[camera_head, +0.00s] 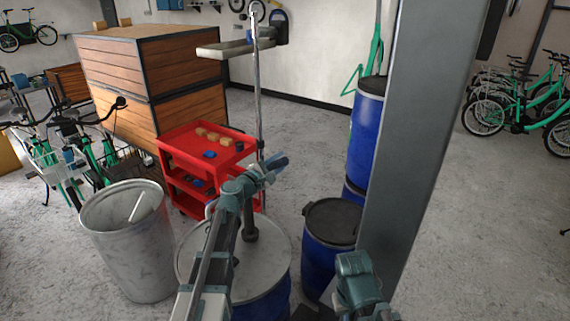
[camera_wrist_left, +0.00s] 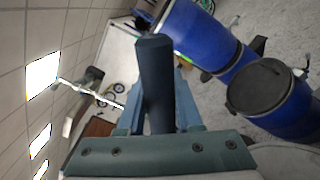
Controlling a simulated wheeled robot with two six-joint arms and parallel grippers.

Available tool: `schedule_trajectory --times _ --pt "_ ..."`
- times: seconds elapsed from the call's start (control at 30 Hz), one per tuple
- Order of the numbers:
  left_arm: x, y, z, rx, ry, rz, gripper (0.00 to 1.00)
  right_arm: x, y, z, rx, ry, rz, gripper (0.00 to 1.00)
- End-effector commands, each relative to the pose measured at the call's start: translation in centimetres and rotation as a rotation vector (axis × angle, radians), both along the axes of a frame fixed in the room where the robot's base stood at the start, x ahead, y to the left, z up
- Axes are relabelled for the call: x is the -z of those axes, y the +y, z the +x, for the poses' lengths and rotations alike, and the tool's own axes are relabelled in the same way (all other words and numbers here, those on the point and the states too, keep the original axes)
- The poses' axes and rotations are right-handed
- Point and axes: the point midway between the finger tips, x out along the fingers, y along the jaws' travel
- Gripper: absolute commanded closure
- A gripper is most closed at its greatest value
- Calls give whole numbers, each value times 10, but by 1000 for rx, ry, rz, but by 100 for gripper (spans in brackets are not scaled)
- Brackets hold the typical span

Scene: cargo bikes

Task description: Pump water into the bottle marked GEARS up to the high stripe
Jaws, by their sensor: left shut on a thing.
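My left gripper (camera_head: 270,170) is shut on a dark blue handle, which shows between its fingers in the left wrist view (camera_wrist_left: 155,85). The gripper is above a blue drum (camera_head: 262,296) with a pale lid. A dark pump base (camera_head: 249,222) stands on that lid, partly behind my left arm. A thin pale upright pole (camera_head: 257,85) rises behind the gripper; its join to the pump is hidden. I cannot make out a bottle marked GEARS, its stripes or any water. Part of my right arm shows at the bottom, its fingers out of view.
A grey open bin (camera_head: 135,250) stands left of the drum. A red cart (camera_head: 190,146) with small blue and tan items is behind. A dark-lidded blue drum (camera_head: 325,255) and a grey pillar (camera_head: 405,150) stand right. Wooden crates (camera_head: 150,85) are at back left.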

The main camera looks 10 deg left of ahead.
Motion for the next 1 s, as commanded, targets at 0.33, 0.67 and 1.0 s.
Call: schedule_trajectory --times 0.33,0.67,1.0 --pt "-20 15 7 -2 44 -104 100 -20 0 0 5 0 1 100" --pt "-21 17 7 -3 50 -117 100 -21 0 0 5 0 1 100" --pt "-21 17 7 -2 48 -115 36 -21 0 0 5 0 1 100"
